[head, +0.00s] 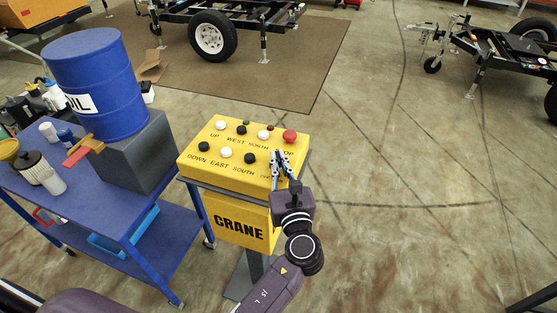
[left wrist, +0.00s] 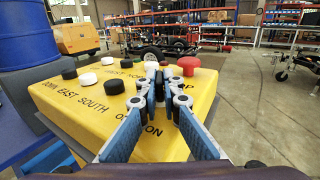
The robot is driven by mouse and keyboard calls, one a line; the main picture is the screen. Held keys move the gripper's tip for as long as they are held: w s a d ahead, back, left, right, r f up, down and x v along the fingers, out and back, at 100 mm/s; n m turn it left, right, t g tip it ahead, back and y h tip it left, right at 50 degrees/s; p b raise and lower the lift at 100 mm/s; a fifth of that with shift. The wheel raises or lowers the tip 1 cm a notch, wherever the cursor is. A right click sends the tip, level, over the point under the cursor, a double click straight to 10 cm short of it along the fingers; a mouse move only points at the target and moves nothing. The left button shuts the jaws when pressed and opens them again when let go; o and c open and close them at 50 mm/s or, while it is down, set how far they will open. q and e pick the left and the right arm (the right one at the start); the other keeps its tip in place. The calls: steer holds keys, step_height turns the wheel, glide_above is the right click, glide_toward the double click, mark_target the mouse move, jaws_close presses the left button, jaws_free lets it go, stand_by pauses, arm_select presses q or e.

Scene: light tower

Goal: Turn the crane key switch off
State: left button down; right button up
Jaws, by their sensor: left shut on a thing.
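The yellow crane control box (head: 236,178) stands on a grey post, with "CRANE" on its front. My left gripper (head: 277,158) is over the right side of its sloped top, beside the red mushroom stop button (head: 290,136). In the left wrist view the two fingertips (left wrist: 158,80) are close together at the box top, behind the partly covered "ON" lettering. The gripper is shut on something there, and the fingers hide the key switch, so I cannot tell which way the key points. The red button (left wrist: 188,65) is just right of the fingertips. My right gripper is not in view.
White and black push buttons (head: 227,153) sit left of my gripper. A blue cart (head: 135,222) with a blue oil drum (head: 95,80) stands left of the box. The floor (head: 400,220) to the right is clear. Trailer frames stand farther back.

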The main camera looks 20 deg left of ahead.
arm_select(q)
steer(key=c, duration=2.1)
jaws_free()
steer(key=v, duration=1.2)
